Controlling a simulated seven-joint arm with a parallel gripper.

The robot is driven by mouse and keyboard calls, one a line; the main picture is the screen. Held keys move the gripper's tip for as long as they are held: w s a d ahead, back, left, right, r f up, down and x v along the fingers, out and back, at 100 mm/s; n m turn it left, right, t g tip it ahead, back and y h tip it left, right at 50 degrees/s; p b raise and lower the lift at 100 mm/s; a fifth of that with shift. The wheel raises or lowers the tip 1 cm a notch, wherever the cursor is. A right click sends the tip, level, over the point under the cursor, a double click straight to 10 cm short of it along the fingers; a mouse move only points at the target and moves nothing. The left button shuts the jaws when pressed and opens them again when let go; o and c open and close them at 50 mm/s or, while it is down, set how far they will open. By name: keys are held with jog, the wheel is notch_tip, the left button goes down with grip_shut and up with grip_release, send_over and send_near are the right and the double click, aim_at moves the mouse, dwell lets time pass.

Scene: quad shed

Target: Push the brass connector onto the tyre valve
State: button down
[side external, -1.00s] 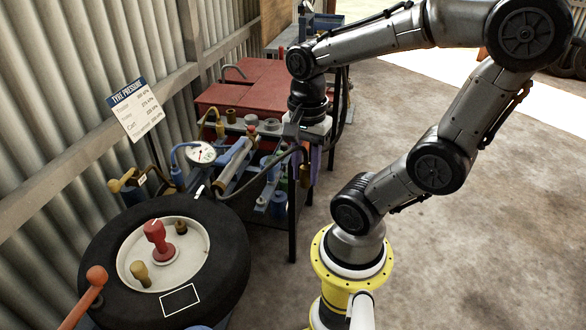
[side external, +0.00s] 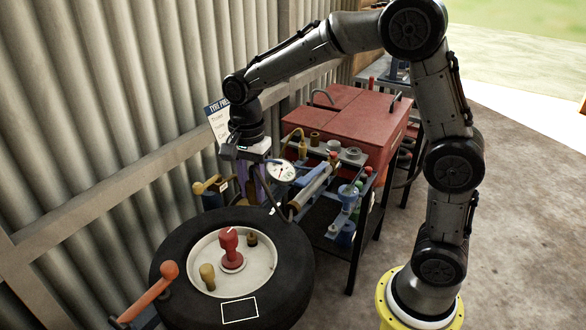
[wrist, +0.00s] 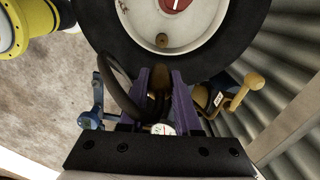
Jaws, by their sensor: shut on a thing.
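The brass connector (wrist: 159,80) is between my gripper's (wrist: 160,72) two purple fingers in the wrist view, with a black hose (wrist: 118,72) looping from it. In the side view my gripper (side external: 262,190) is shut, pointing down behind the tyre (side external: 172,277), above its far edge; the connector is hard to make out there. A dark brass stub (side external: 252,239) stands on the pale wheel rim (side external: 262,262), behind a red knob (side external: 229,243); a stub also shows in the wrist view (wrist: 161,40), apart from the connector. A lighter brass post (side external: 207,275) stands front left.
A pressure gauge (side external: 281,172) and a crowded tool rack stand right of my gripper, by a red cabinet (side external: 345,115). A yellow-handled part (side external: 206,186) is close on the left, near the corrugated wall (side external: 90,120). An orange lever (side external: 150,292) leans at the tyre's left.

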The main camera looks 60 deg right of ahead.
aim_at(251, 232)
jog(key=shift+a+f+n, duration=0.3)
jog(key=shift+a+f, duration=0.7)
jog(key=shift+a, duration=0.05)
jog(key=shift+f, duration=2.75)
jog(key=shift+f, duration=0.65)
jog(key=c, duration=0.9)
grip_release()
